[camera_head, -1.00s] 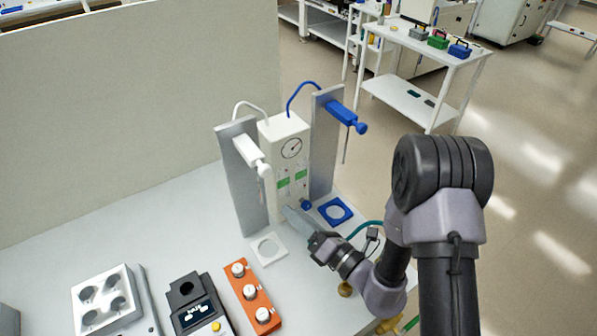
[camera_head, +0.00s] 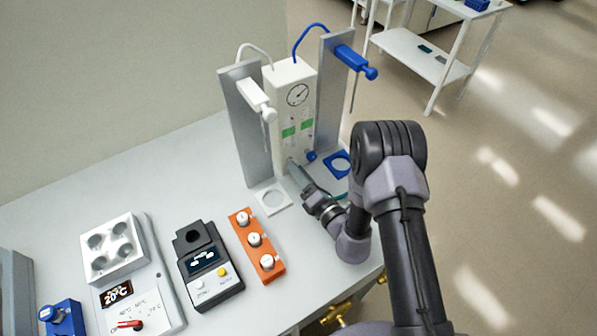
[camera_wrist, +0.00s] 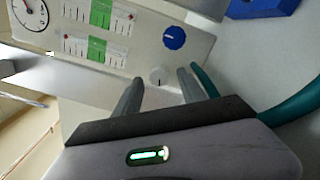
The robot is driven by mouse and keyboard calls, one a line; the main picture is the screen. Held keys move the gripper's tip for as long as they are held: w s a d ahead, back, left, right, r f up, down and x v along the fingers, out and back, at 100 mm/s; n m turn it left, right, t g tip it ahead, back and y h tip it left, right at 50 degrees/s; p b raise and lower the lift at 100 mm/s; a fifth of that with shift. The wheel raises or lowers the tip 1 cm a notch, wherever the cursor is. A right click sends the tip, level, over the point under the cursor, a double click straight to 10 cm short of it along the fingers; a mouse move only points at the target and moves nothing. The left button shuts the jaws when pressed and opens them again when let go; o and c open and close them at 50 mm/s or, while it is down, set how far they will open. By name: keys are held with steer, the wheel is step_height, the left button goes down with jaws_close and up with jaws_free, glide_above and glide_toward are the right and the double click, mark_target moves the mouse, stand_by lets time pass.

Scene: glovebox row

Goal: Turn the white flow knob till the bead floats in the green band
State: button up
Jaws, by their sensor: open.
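The white flow knob (camera_wrist: 157,76) shows in the wrist view on the cream panel box (camera_head: 292,82), beside a blue knob (camera_wrist: 174,37). My gripper (camera_wrist: 160,80) is open, its two fingers apart on either side of the white knob; I cannot tell whether they touch it. In the head view my gripper (camera_head: 292,168) is at the panel's lower front and the white knob is hidden. Two flow scales show green bands, one nearer the white knob (camera_wrist: 97,48) and one nearer the blue knob (camera_wrist: 101,14). Small reddish marks lie near them; the beads are too small to read surely.
A white syringe (camera_head: 256,97) and a blue syringe (camera_head: 352,60) hang on grey plates flanking the panel. An orange block (camera_head: 266,264) with white knobs, a dark instrument (camera_head: 220,286) and a blue ring holder (camera_head: 333,169) stand nearby. A teal hose (camera_wrist: 290,103) runs beside my gripper.

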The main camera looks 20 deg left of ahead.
steer(key=shift+w+a, duration=0.15)
steer(key=shift+a, duration=0.1)
steer(key=shift+c, duration=0.2)
jaws_close()
